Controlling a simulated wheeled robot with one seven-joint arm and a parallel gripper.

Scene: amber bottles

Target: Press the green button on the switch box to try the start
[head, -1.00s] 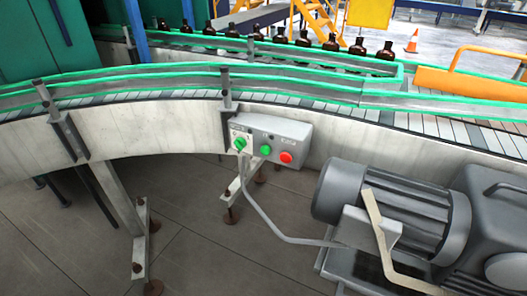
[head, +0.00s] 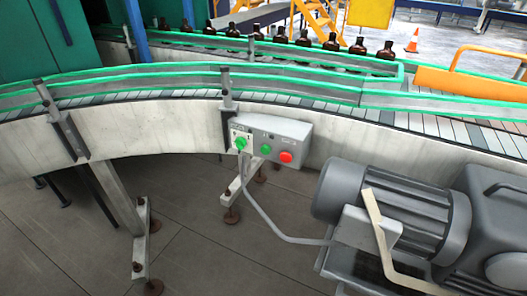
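The grey switch box (head: 294,130) is mounted on the side of the conveyor, near the middle of the head view. On its front are a round green button (head: 266,149) and, to the right of it, a red button (head: 286,157). A green knob-like part (head: 241,143) sits on a pale plate at the box's left end. The labels are too small to read. My gripper is not in view, and nothing is seen touching the box or its buttons.
A curved conveyor (head: 150,128) with green guide rails crosses the view. A grey motor (head: 400,212) stands at the lower right, with a cable (head: 266,217) running to the box area. Several amber bottles (head: 331,42) stand behind. Floor (head: 205,255) shows clear at lower middle.

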